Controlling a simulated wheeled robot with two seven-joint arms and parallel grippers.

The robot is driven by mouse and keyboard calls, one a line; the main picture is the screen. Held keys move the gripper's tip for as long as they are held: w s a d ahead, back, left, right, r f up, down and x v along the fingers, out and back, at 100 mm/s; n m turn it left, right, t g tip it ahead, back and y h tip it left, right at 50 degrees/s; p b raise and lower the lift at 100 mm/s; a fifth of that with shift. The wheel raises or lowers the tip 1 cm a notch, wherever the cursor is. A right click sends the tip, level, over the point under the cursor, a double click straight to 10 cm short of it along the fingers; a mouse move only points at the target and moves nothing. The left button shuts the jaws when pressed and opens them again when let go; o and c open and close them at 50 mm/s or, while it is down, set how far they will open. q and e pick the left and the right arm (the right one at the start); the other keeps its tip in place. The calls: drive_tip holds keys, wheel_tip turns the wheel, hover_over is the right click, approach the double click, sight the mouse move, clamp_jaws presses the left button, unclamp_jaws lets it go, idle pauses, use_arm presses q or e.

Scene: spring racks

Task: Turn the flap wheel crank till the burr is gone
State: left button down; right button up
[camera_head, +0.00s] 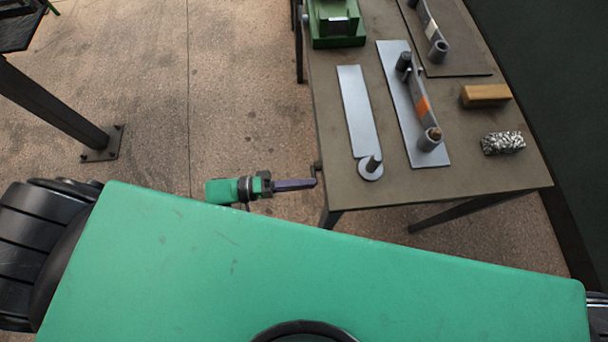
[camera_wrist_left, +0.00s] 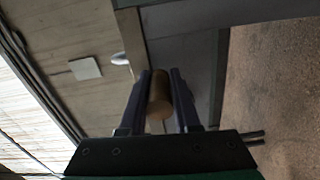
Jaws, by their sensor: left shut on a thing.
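My left gripper (camera_head: 312,182) is at the near left corner of the table in the camera head view, its fingers pointing right. In the left wrist view its two dark fingers (camera_wrist_left: 160,88) are closed on a brown cylinder (camera_wrist_left: 160,96), which looks like the crank's handle. In the camera head view a small dark part (camera_head: 317,168) stands at the table edge by the fingertips; the rest of the crank is hidden. I cannot make out the flap wheel or the burr for certain. My right gripper is out of view.
On the table (camera_head: 470,190) lie a grey plate with a post (camera_head: 357,110), a plate with a bar with an orange patch (camera_head: 423,106), a wooden block (camera_head: 486,95) and a shiny rough cylinder (camera_head: 503,143). A green fixture (camera_head: 335,30) stands at the back. Open floor lies left.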

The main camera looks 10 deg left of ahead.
use_arm(q)
drive_tip(key=shift+w+a+r+n+p, duration=0.15)
drive_tip(key=shift+w+r+n, duration=0.15)
drive_tip(key=shift+n, duration=0.2)
drive_tip(key=shift+w+d+r+n+p, duration=0.1)
drive_tip(key=shift+w+r+n+p, duration=0.05)
drive_tip(key=shift+r+n, duration=0.3)
drive_tip(key=shift+f, duration=0.1)
drive_tip(key=c, duration=0.7)
unclamp_jaws()
drive_tip(key=shift+a, duration=0.1)
drive_tip(key=shift+o, duration=0.2)
drive_tip(key=shift+f, duration=0.1)
